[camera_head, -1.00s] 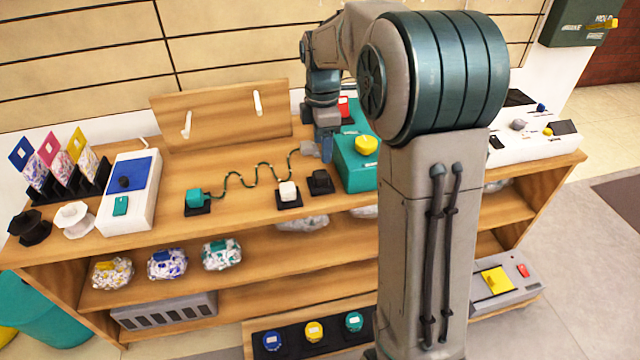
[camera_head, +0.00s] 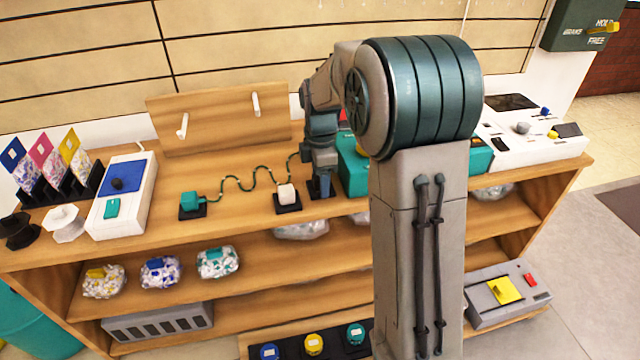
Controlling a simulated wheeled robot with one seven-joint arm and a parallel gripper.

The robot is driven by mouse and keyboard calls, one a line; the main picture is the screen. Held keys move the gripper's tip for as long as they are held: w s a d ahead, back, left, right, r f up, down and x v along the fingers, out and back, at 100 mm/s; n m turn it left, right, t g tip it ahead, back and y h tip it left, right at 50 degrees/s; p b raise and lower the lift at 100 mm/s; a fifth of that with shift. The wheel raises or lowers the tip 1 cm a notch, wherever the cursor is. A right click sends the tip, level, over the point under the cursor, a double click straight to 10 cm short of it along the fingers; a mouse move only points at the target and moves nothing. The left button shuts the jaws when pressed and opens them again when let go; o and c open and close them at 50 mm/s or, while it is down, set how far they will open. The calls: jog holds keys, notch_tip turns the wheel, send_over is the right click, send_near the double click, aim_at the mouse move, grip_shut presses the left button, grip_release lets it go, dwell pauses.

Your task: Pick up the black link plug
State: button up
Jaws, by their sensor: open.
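My gripper (camera_head: 321,182) points down over the small black base (camera_head: 331,192) at the front of the wooden counter, right of the white plug (camera_head: 285,196). The black link plug stands on that base but is now largely hidden behind or between my fingers. My gripper is open around or just above it; I cannot tell whether it touches the plug. The teal plug (camera_head: 191,200) sits on its own black base further left, and a dark green wavy cord (camera_head: 238,182) runs right from it.
A teal box (camera_head: 353,172) stands close to the right of my gripper. A wooden board with white pegs (camera_head: 215,120) stands behind. A white box with a blue panel (camera_head: 124,192) is at left. Bare counter lies between that box and the teal plug.

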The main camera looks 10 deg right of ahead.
jog(key=c, duration=1)
jog(key=shift+r, duration=0.15)
jog(key=shift+c, duration=0.2)
